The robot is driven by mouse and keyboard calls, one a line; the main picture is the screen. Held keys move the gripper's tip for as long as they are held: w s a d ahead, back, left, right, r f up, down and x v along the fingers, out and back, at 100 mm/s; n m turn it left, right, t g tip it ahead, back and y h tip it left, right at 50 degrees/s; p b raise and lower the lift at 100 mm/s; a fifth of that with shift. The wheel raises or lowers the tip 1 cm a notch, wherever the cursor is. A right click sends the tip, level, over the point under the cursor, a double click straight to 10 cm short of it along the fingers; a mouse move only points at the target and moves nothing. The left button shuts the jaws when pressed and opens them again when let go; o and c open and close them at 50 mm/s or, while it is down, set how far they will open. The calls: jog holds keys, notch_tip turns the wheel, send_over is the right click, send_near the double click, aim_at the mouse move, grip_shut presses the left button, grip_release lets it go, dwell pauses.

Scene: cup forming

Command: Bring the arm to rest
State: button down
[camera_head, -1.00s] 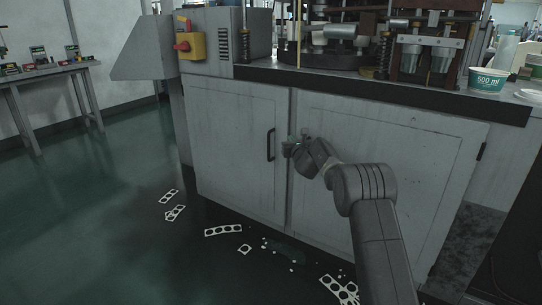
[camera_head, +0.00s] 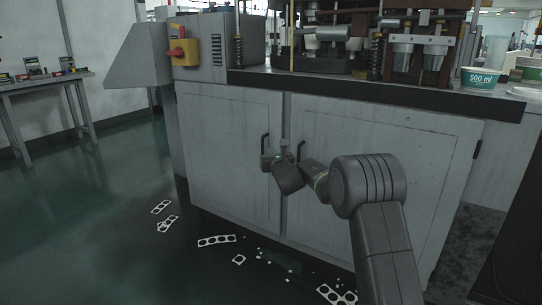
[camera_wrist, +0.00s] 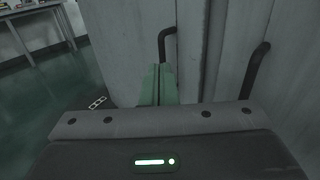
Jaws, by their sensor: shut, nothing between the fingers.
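My gripper (camera_head: 284,148) is in front of the grey cabinet doors in the head view, near the seam between them. In the wrist view my gripper (camera_wrist: 157,72) shows as greenish fingers held together, with nothing between them. The left door (camera_head: 225,150) and the right door (camera_head: 400,160) are both closed. The left door's dark handle (camera_wrist: 164,42) is just beyond the fingertips in the wrist view, and I cannot tell whether they touch. The right door's handle (camera_wrist: 256,68) is to the right of the fingers.
The machine's countertop (camera_head: 370,91) is above the cabinet, with a 500 ml tub (camera_head: 482,79) at its right. Punched white scraps (camera_head: 216,241) lie on the floor. A side table (camera_head: 42,82) stands at the left. The floor (camera_head: 90,220) at left is open.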

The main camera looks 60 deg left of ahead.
jog(key=shift+s+d, duration=0.15)
jog(key=shift+s, duration=0.15)
jog(key=shift+w, duration=0.15)
jog(key=w+a+p, duration=0.4)
jog(key=w+p, duration=0.1)
jog(key=w, duration=0.5)
jog(key=shift+a, duration=0.3)
dwell(0.3)
jog(key=shift+d+f, duration=0.1)
jog(key=shift+f, duration=0.05)
